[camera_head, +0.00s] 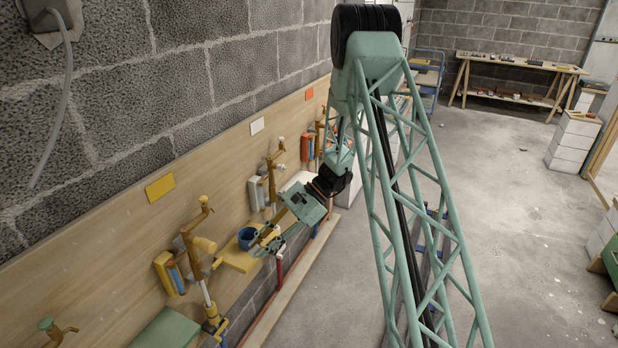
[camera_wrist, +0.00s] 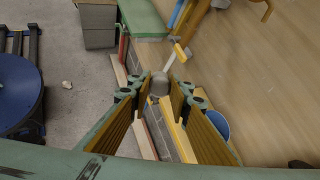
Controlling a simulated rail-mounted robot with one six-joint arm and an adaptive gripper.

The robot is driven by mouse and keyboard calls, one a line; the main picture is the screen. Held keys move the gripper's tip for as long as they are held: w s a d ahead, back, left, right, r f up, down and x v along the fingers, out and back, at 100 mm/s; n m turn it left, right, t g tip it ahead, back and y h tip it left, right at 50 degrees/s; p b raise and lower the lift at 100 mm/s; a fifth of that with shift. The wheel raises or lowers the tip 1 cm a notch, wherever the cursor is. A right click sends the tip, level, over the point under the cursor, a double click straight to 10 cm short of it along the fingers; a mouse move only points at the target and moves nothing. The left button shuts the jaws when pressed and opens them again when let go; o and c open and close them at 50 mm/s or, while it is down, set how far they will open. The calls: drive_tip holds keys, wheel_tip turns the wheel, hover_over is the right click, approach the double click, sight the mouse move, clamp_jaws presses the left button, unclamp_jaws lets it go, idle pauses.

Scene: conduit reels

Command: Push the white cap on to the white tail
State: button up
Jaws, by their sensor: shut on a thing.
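My gripper (camera_wrist: 158,92) is shut on a small grey-white domed cap (camera_wrist: 159,84), held between its fingertips in the wrist view. In the head view my gripper (camera_head: 262,240) is low beside the wooden board, and the cap cannot be made out there. Just beyond the cap in the wrist view is a short pale stick (camera_wrist: 169,61) beside a yellow bracket. I cannot tell whether this stick is the white tail. It looks apart from the cap.
A blue cup (camera_head: 247,238) stands on a yellow shelf (camera_head: 236,262) close to my gripper. The board (camera_head: 110,232) carries coloured cards, brown posts and pipes. A green shelf (camera_head: 166,329) is at the near end. The concrete floor (camera_head: 500,190) to the right is mostly open.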

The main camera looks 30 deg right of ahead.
drive_tip(key=w+d+r+m+t+b, duration=0.1)
drive_tip(key=w+d+r+m+t, duration=0.2)
drive_tip(key=d, duration=0.6)
drive_tip(key=w+d+r+m+t, duration=0.3)
drive_tip(key=w+d+t, duration=0.3)
drive_tip(key=w+d, duration=0.2)
drive_tip(key=w+d+r+m+t+b, duration=0.1)
drive_tip(key=w+d+r+m+t, duration=0.3)
drive_tip(key=d, duration=0.6)
drive_tip(key=shift+w+t+b, duration=0.35)
drive_tip(key=shift+w+t, duration=0.25)
drive_tip(key=shift+w, duration=0.1)
drive_tip(key=shift+w+a, duration=0.15)
drive_tip(key=shift+w, duration=0.05)
drive_tip(key=shift+x, duration=2.4)
drive_tip(key=shift+w+a+b, duration=0.3)
drive_tip(key=shift+w, duration=0.15)
idle(1.5)
